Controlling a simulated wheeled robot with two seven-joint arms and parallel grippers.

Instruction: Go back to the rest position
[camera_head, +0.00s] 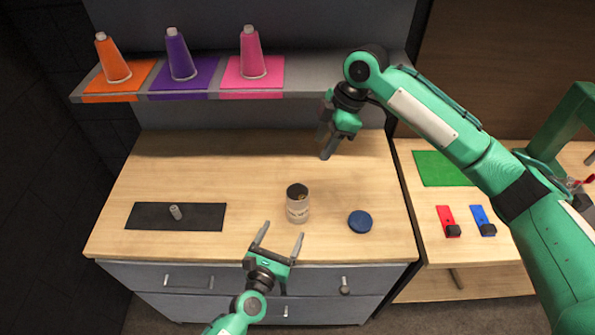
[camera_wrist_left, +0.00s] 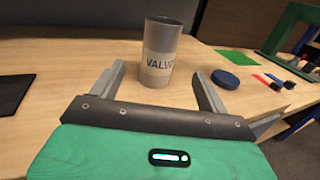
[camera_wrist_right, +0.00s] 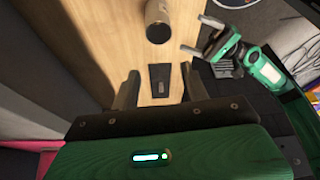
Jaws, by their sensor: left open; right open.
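My left gripper (camera_head: 283,232) is open and empty over the front edge of the wooden worktop (camera_head: 250,170). In the left wrist view its fingers (camera_wrist_left: 160,85) stand apart, with a jar labelled "VALV…" (camera_wrist_left: 162,50) just beyond them, not touching as far as I can see. My right gripper (camera_head: 326,153) hangs at the back right of the worktop, below the shelf's right end. In the right wrist view its fingers (camera_wrist_right: 159,74) are apart with nothing between them. The jar (camera_head: 298,208) stands upright between the two grippers; its contents are hard to make out.
A blue round lid (camera_head: 360,221) lies right of the jar. A black mat (camera_head: 150,215) with a small grey peg (camera_head: 176,212) lies left. Cones stand on the shelf (camera_head: 330,76). A side table holds a green mat (camera_head: 440,168), red and blue pieces (camera_head: 447,220).

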